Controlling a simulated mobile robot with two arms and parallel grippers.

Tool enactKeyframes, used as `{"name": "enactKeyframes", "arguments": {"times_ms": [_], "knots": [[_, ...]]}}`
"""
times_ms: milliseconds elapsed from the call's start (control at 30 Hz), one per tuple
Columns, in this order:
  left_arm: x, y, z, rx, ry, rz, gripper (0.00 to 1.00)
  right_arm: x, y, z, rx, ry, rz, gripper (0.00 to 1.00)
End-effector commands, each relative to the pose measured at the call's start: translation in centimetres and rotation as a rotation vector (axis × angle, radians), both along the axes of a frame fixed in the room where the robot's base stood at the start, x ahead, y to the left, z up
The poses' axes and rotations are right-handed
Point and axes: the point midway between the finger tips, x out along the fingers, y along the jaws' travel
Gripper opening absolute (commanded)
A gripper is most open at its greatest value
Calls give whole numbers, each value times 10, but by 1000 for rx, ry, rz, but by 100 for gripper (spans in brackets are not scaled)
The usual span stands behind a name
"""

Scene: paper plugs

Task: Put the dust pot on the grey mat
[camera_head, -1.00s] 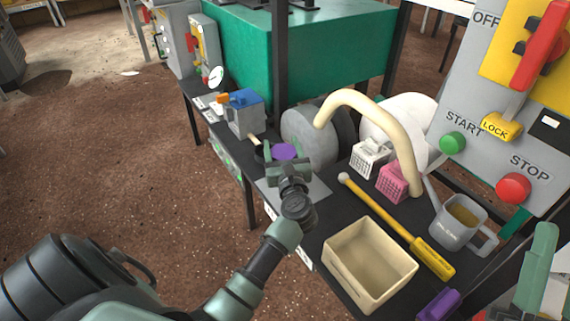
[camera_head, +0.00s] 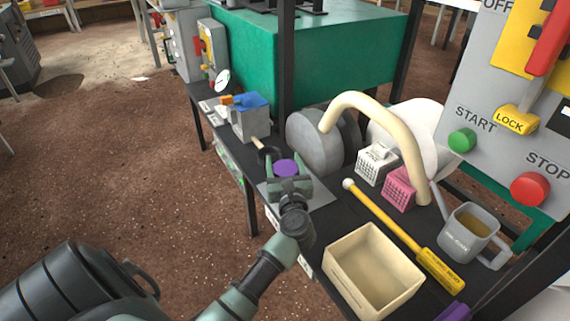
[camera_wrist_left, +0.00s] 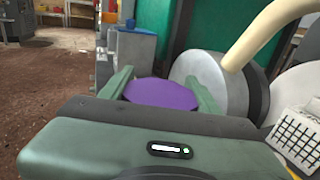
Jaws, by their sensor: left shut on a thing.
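The dust pot, seen as a round purple top (camera_head: 287,167), is between the fingers of my left gripper (camera_head: 290,182), which is shut on it. In the left wrist view the purple top (camera_wrist_left: 162,94) fills the space between the two green fingers (camera_wrist_left: 160,92). Its lower part is hidden by the gripper. The grey mat (camera_head: 319,193) lies flat on the dark bench, below and around the gripper. The pot is over or on the mat; I cannot tell whether it touches.
Grey grinding wheels (camera_head: 312,143) stand just behind the pot. A small black pan (camera_head: 268,154) is close at the left.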

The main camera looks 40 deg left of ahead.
Motion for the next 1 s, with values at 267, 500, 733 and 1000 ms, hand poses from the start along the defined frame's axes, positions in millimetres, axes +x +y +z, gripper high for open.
{"name": "enactKeyframes", "arguments": {"times_ms": [267, 500, 733, 1000], "knots": [[0, 0, -3, 0, 0, 0, 83, 0, 0, -2, -1, 2, 0, 36], [0, 0, -3, 0, 0, 0, 83, 0, 0, -2, -1, 2, 0, 36], [-10, -11, 0, -1, 3, -2, 83, 0, 0, 4, -1, 3, 0, 36], [-51, -52, 0, -3, 4, -1, 83, 1, 0, 15, -1, 4, 0, 36]]}}
